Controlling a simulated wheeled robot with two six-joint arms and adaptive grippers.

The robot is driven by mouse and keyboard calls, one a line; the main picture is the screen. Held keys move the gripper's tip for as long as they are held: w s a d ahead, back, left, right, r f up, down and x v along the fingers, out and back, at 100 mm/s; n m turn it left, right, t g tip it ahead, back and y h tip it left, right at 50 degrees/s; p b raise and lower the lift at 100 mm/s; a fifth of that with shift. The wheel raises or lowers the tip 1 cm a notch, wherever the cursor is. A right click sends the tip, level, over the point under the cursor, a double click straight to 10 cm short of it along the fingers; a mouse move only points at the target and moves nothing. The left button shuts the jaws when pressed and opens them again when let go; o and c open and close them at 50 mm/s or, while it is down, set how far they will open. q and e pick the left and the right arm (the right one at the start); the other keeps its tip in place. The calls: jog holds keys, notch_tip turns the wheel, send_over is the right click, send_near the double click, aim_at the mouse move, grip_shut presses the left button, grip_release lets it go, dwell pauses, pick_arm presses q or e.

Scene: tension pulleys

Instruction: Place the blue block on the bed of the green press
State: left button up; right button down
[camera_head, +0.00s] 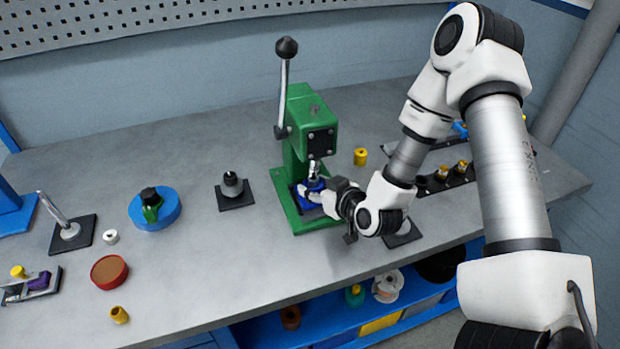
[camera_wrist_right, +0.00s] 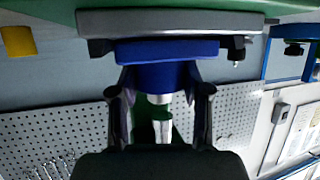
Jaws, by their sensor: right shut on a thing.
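The green press (camera_head: 308,115) stands on the bench with its lever raised. The blue block (camera_head: 306,203) is at the bed under the press head, partly hidden by my right gripper (camera_head: 322,198). My right gripper is shut on the block from the right side. In the right wrist view, the blue block (camera_wrist_right: 165,70) is between the fingers of my right gripper (camera_wrist_right: 160,92), its wide flat part close against the grey bed plate (camera_wrist_right: 180,20). I cannot tell whether it touches the bed. My left gripper is not in view.
A black-based post (camera_head: 233,190) stands left of the press, and a blue round stand (camera_head: 153,208) is further left. A yellow piece (camera_head: 360,157) and a dark rack (camera_head: 445,178) are to the right. The front middle of the bench is clear.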

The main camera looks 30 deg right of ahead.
jog(key=shift+s+r, duration=0.1)
jog(key=shift+f, duration=0.25)
jog(key=c, duration=0.5)
grip_release()
